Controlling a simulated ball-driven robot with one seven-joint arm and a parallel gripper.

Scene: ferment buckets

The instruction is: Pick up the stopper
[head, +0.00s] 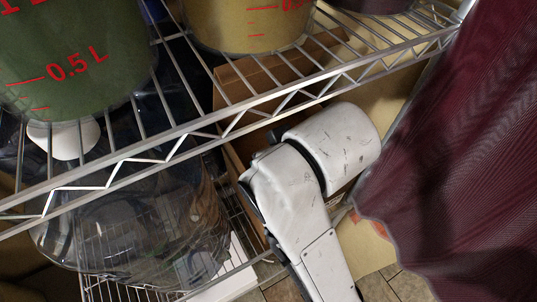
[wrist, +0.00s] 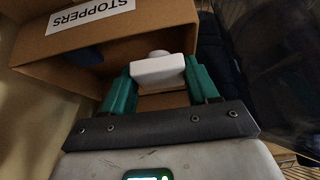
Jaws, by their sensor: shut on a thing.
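A white stopper (wrist: 157,70) with a small rounded knob on top sits between the two teal fingers of my gripper (wrist: 160,80) in the wrist view. The fingers are shut on it, one on each side. Behind it is an open cardboard box (wrist: 160,28) with a white STOPPERS label (wrist: 90,15). The stopper is at the box's open front; I cannot tell whether it touches the box. In the head view my arm hides the gripper and the stopper.
A wire shelf (head: 262,99) crosses the head view above my arm, bearing a green bucket (head: 75,50) and a yellow bucket (head: 245,30). A large clear vessel (head: 140,225) stands below at left. A maroon curtain (head: 465,150) hangs at right. A dark blue thing (wrist: 88,56) lies inside the box.

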